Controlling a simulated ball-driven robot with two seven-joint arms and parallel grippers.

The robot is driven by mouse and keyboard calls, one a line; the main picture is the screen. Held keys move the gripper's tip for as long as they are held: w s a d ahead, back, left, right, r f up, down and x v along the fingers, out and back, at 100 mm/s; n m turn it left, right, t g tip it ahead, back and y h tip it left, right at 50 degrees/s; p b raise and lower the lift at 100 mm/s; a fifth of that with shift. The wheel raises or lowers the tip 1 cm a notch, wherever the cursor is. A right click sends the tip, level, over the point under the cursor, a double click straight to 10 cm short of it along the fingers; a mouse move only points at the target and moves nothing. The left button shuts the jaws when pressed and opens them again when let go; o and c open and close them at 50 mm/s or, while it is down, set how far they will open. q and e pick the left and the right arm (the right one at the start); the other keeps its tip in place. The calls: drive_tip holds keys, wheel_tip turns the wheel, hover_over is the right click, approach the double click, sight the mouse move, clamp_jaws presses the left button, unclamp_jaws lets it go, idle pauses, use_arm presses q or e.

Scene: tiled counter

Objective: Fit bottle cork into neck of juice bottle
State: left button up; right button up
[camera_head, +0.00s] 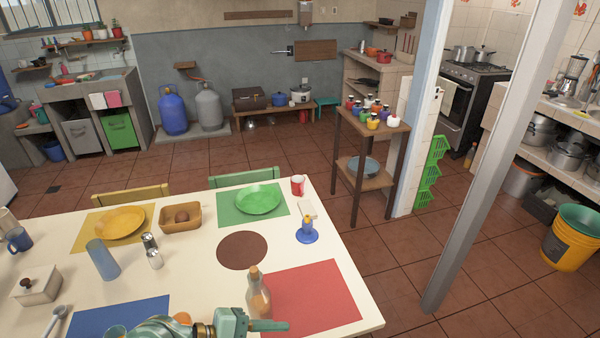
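The juice bottle (259,300), of clear glass with an orange-brown tint, stands upright on the white table beside the red placemat. A tan-brown piece that looks like the bottle cork (254,272) is at the top of its neck; I cannot tell how deep it sits. My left gripper (268,325), teal, comes in low from the left, with a finger pointing right in front of the bottle's lower part. The other finger is not clearly visible, so I cannot tell whether it grips the bottle. My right gripper is out of view.
The red placemat (318,298) is clear. A brown round mat (242,250), a blue holder (307,234), a red mug (297,185) and a green plate (258,199) lie behind the bottle. A blue glass (103,259) and shakers (152,251) stand to the left.

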use_arm(q)
drive_tip(key=s+a+f+m+t+y, duration=0.2)
drive_tip(key=s+a+m+y, duration=0.2)
drive_tip(key=a+m+y, duration=0.65)
drive_tip(key=s+a+f+m+t+y, duration=0.1)
drive_tip(key=s+a+m+y, duration=0.3)
drive_tip(key=a+m+y, duration=0.7)
drive_tip(key=s+d+f+n+g+h+b, duration=0.15)
drive_tip(key=f+h, duration=0.25)
drive_tip(key=f, duration=1)
drive_tip(key=s+f+n+g+h+b, duration=0.1)
drive_tip(key=s+f+n+h, duration=0.25)
drive_tip(key=f, duration=1.15)
drive_tip(key=s+f+n+g+h+b, duration=0.1)
drive_tip(key=s+f+n+g+b, duration=0.1)
drive_tip(key=s+f, duration=1.5)
drive_tip(key=shift+s+g+h+b, duration=0.35)
drive_tip(key=shift+s+g, duration=0.3)
drive_tip(key=shift+s, duration=0.25)
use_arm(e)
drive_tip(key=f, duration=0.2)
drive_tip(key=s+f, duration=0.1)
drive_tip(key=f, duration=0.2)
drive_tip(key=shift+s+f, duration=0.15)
